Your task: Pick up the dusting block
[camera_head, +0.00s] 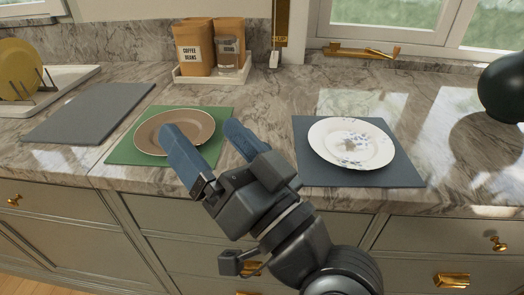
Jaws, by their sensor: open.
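I cannot pick out a dusting block for certain. A long yellow-brown object (362,52) lies at the back by the window sill; it is too small to tell what it is. My gripper (203,130) is open with nothing between its blue fingers. It reaches over the front of the counter, in front of the brown plate (178,123) on the green mat (122,152). The left finger covers part of that plate, and the right finger is at the mat's right side.
A white patterned plate (335,128) sits on a dark mat (400,178) at right. A grey mat (88,112), a rack with a yellow plate (18,68), coffee bags (192,48) on a tray and a dark round vessel (502,88) stand around. Marble counter (270,95) between the mats is clear.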

